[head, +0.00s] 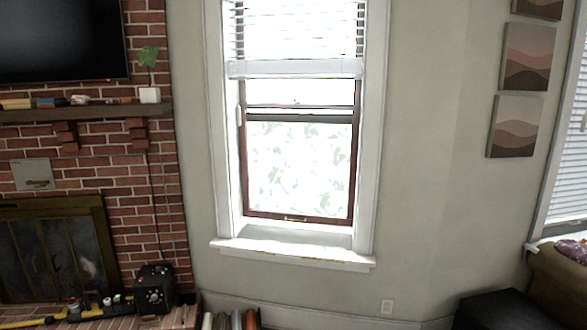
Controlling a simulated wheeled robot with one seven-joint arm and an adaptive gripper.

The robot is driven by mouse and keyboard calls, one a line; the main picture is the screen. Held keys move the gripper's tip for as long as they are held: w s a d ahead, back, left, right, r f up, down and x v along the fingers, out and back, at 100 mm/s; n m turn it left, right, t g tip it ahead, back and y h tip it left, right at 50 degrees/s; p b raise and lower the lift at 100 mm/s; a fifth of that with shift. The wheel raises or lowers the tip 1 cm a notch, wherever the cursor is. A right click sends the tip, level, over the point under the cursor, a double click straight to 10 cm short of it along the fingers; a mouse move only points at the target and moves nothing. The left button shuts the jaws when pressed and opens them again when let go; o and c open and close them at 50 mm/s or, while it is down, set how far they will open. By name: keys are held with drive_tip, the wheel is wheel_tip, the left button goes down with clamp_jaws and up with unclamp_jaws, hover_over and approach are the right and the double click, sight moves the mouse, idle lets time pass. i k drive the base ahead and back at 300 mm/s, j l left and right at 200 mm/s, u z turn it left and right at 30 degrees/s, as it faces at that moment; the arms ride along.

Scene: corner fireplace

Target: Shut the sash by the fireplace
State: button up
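The sash (299,170) is a brown-framed lower pane in the white-trimmed window (369,150), just right of the brick fireplace (120,165). Its bottom rail (270,215) carries a small brass-coloured lift near the middle. The rail appears close above the white sill (290,251); I cannot tell whether a gap is left between them. Two dark rails show near the top of the pane, one a little above the other. A white blind (293,68) covers the upper part of the window. My gripper is not in view.
A black box-like device (154,289) and yellow-black tools (85,311) sit on the hearth at lower left. Rolled items (235,320) stand on the floor below the window. A dark box (500,310) and a brown sofa (560,285) are at lower right.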

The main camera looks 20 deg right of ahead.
sight(306, 218)
drive_tip(key=i+l, duration=0.15)
drive_tip(key=i, duration=0.3)
drive_tip(key=i+l, duration=0.15)
drive_tip(key=i, duration=0.3)
